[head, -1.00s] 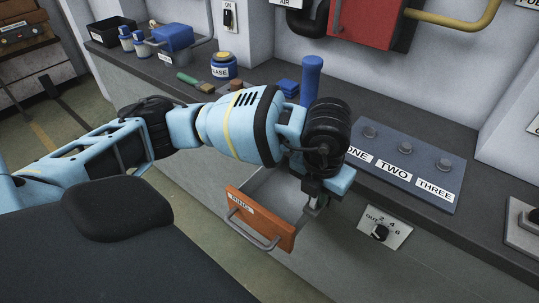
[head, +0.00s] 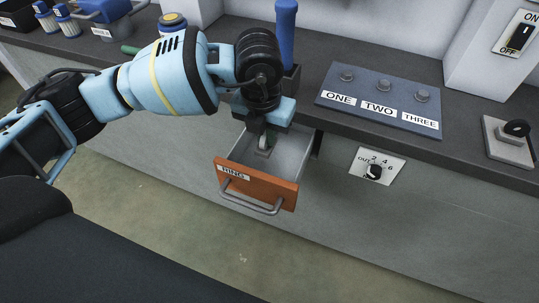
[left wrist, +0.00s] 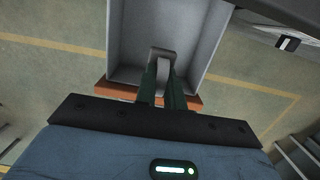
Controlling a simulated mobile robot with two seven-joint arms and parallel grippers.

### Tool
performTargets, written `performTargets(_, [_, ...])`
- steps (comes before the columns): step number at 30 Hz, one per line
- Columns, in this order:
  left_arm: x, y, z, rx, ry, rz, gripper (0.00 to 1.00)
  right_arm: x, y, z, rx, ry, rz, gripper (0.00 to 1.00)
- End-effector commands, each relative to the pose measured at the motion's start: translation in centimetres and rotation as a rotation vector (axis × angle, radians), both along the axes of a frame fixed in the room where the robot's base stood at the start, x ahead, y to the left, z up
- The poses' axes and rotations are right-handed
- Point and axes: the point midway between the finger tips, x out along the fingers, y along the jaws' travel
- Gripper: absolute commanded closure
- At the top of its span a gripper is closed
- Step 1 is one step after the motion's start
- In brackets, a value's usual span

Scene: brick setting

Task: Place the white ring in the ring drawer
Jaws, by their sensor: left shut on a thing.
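The ring drawer (head: 273,190) is pulled open under the counter. It has a grey tray, an orange front marked RING and a metal handle. My left gripper (head: 265,138) points down over the tray's opening, shut on the white ring (head: 263,151), which looks pale grey in this light. In the left wrist view the ring (left wrist: 162,56) shows between the fingertips (left wrist: 163,72), with the drawer's interior (left wrist: 196,36) beneath it. I cannot tell whether the ring touches the drawer floor. The fingers partly hide the ring. My right gripper is not in view.
The counter edge lies just behind the drawer. On the counter stand a blue upright handle (head: 286,32) in a dark holder and a panel (head: 380,97) marked ONE, TWO, THREE. A rotary switch (head: 375,169) is on the counter's front. The floor (head: 190,215) before the drawer is clear.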

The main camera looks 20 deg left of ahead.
Motion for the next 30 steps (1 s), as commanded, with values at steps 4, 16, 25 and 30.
performTargets(4, [0.0,0.0,-0.5,0.000,0.001,0.000,1.00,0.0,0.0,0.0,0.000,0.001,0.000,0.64])
performTargets(16, [0.0,0.0,-5.1,0.000,0.000,0.001,1.00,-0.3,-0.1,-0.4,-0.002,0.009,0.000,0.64])
performTargets(25, [-0.1,0.1,-8.1,0.002,0.003,0.002,1.00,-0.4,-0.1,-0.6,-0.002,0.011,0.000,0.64])
performTargets(30, [0.0,0.0,-9.9,0.001,0.000,0.002,1.00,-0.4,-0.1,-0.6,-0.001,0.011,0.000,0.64])
